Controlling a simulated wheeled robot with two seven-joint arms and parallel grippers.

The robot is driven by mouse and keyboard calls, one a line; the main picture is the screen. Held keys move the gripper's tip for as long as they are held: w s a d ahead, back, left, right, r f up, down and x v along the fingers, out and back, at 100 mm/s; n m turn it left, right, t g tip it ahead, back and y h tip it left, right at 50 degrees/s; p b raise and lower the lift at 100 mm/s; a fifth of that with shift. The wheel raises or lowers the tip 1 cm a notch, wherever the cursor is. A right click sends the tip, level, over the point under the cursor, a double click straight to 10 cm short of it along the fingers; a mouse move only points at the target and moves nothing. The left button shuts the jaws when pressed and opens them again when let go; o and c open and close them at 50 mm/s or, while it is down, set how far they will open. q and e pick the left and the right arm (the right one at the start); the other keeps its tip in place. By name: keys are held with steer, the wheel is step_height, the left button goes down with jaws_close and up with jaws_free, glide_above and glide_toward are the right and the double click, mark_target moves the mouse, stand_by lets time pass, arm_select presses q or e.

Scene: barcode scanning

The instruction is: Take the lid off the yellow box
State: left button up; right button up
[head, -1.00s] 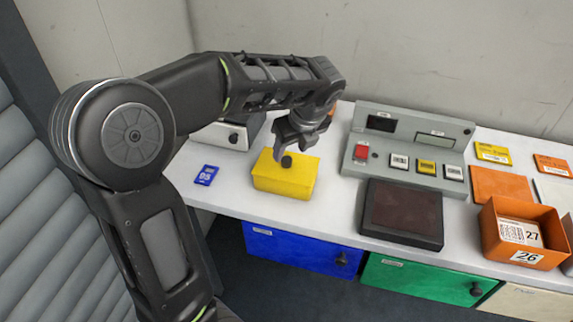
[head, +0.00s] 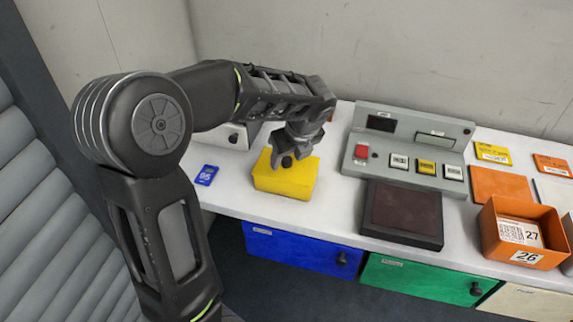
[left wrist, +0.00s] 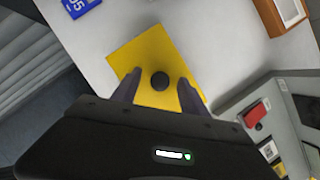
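The yellow box (head: 285,182) stands on the white table with its yellow lid on and a dark round knob on top. In the left wrist view the lid (left wrist: 150,52) fills the middle, and the knob (left wrist: 160,81) lies between my fingertips. My left gripper (head: 288,158) is just above the lid at the knob; it also shows in the left wrist view (left wrist: 158,88). Its two fingers are apart, with gaps on both sides of the knob. My right gripper is in neither view.
A blue card (head: 207,175) lies left of the box. The grey console (head: 409,148) and the dark scan plate (head: 403,212) are to its right. An orange bin (head: 490,238) with cards stands farther right. Blue (head: 290,246) and green (head: 415,277) drawers are below the table.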

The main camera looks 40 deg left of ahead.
mark_target(287, 160)
arm_select(q)
jaws_close()
stand_by(0.3)
stand_by(0.3)
step_height(287, 160, up, 10)
steer(key=shift+p, duration=0.3)
stand_by(0.7)
